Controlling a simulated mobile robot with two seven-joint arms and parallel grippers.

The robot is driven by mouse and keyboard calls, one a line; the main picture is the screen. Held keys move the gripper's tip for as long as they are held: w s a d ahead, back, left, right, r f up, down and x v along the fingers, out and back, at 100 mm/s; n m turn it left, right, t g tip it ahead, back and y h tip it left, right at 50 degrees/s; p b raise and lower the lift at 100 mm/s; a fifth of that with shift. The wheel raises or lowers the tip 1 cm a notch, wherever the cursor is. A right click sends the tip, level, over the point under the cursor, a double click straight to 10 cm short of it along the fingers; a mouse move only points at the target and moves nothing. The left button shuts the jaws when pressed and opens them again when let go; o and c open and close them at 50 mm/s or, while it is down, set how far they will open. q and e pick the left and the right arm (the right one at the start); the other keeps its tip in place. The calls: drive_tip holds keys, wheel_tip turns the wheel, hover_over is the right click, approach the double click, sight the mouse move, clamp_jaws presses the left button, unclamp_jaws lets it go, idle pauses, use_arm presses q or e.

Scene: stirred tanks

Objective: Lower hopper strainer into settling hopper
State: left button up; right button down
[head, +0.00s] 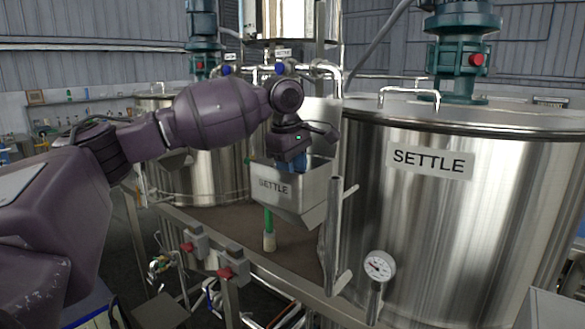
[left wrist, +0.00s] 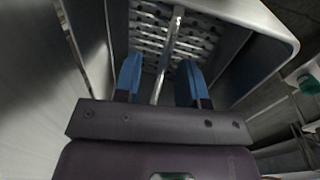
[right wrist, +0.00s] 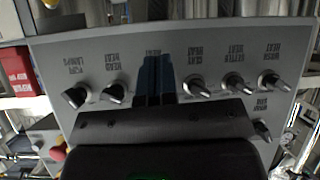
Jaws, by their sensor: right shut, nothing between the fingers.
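The settling hopper (head: 305,203) is a grey metal box with a sloped bottom and a SETTLE label, left of the big tank in the head view. My left gripper (head: 293,168) points down into its open top. In the left wrist view, the hopper wall (left wrist: 262,55) surrounds the perforated hopper strainer (left wrist: 200,42), which lies inside. A thin metal bar of the strainer runs between the spread blue fingers of my left gripper (left wrist: 158,80). Whether the strainer is fully seated cannot be told. My right gripper (right wrist: 153,75) is shut and empty before a knob panel.
A large steel tank labelled SETTLE (head: 450,220) stands close right of the hopper. Red-button boxes (head: 232,265) and a gauge (head: 379,266) sit along the front edge. The knob panel (right wrist: 220,50) has several black knobs.

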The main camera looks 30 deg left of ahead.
use_arm(q)
wheel_tip(320, 180, up, 11)
drive_tip(key=s, duration=0.2)
drive_tip(key=shift+f+b, duration=0.15)
drive_tip(key=shift+b, duration=0.25)
idle(0.3)
wheel_tip(320, 180, up, 10)
drive_tip(key=p, duration=0.1)
drive_tip(key=shift+p, duration=0.3)
idle(0.9)
idle(0.5)
